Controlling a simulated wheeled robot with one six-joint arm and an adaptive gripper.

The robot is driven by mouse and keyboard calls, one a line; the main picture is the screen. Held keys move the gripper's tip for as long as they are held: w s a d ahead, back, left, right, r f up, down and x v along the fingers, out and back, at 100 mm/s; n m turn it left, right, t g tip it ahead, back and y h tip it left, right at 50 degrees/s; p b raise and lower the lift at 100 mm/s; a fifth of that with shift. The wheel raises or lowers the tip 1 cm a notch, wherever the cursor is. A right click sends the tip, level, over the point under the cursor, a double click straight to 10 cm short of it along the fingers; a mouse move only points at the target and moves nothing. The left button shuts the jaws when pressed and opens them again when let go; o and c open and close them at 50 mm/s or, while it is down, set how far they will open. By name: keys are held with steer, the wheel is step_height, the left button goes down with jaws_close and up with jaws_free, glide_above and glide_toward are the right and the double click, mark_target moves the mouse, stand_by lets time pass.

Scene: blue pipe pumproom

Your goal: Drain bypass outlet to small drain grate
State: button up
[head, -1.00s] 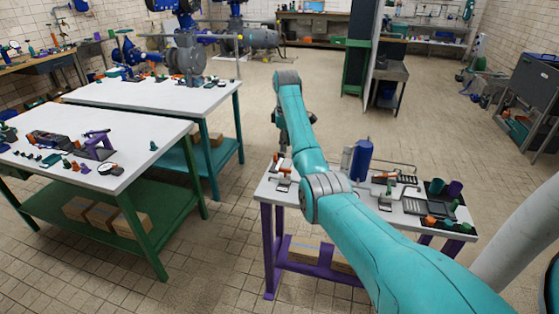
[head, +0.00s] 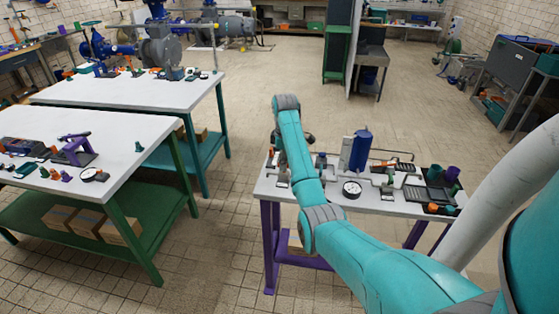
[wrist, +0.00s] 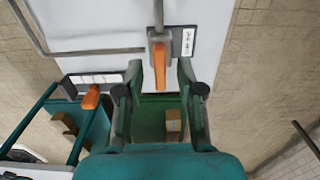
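My gripper (wrist: 158,72) is open in the wrist view. An orange lever handle (wrist: 160,66) on a grey pipe fitting shows between its fingers, with gaps on both sides; I cannot tell their depth. A second orange handle (wrist: 91,97) sits to the left beside a label plate. In the head view my gripper (head: 281,178) is over the left end of a white-topped bench (head: 335,202) and is mostly hidden by my arm. Pipework on this bench runs toward a dark ribbed tray (head: 428,193) at the right; I cannot confirm that it is the small drain grate.
A blue cylinder (head: 360,150) stands on the bench behind a round gauge (head: 352,188). Purple and green cups (head: 450,175) stand at its right end. Two other white-topped tables (head: 85,140) with tools are on the left. Open tiled floor lies between them and the bench.

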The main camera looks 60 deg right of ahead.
jaws_close()
steer(key=shift+m, duration=0.4)
steer(key=m, duration=0.3)
steer(key=shift+m, duration=0.3)
steer(key=m, duration=0.4)
steer(key=shift+m, duration=0.3)
steer(key=m, duration=0.9)
steer(key=shift+m, duration=0.3)
